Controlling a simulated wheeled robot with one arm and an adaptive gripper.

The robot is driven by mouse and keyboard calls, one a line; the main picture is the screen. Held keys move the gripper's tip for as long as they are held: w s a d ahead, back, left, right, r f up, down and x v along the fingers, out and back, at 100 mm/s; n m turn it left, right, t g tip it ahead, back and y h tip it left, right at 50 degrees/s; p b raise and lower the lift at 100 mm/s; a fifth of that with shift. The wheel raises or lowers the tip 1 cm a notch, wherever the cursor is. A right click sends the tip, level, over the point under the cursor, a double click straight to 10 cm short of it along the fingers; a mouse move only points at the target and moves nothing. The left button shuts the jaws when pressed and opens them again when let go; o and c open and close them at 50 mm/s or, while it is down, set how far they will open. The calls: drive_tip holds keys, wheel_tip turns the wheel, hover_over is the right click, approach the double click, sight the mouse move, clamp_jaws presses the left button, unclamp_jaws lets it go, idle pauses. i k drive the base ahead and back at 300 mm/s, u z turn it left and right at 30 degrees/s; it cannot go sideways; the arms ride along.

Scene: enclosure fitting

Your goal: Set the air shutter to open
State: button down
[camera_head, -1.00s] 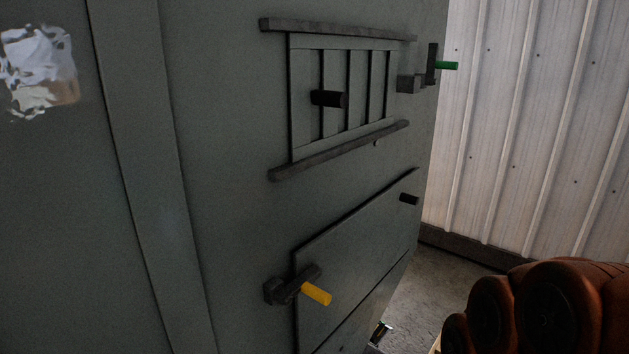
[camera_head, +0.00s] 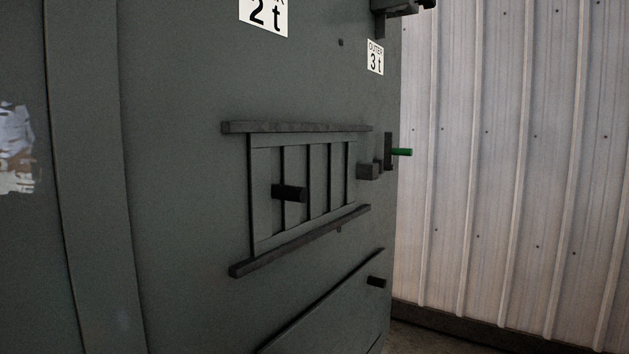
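The air shutter (camera_head: 263,226) is a grey slatted plate between an upper rail (camera_head: 300,128) and a lower rail (camera_head: 300,242) on the grey enclosure wall. Dark vertical slots show along it. A short black handle (camera_head: 289,193) sticks out from its left part. Whether the slots are open through or covered, I cannot tell. My gripper is not in view.
A block (camera_head: 368,171) and a lever with a green grip (camera_head: 402,152) sit right of the shutter. A panel with a black knob (camera_head: 376,282) is below. A corrugated wall (camera_head: 500,150) stands at right.

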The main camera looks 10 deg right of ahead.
sight(291, 194)
drive_tip(key=u, duration=0.05)
drive_tip(key=k, duration=0.5)
drive_tip(key=u, duration=0.8)
drive_tip(key=i, duration=0.15)
drive_tip(key=u, duration=0.4)
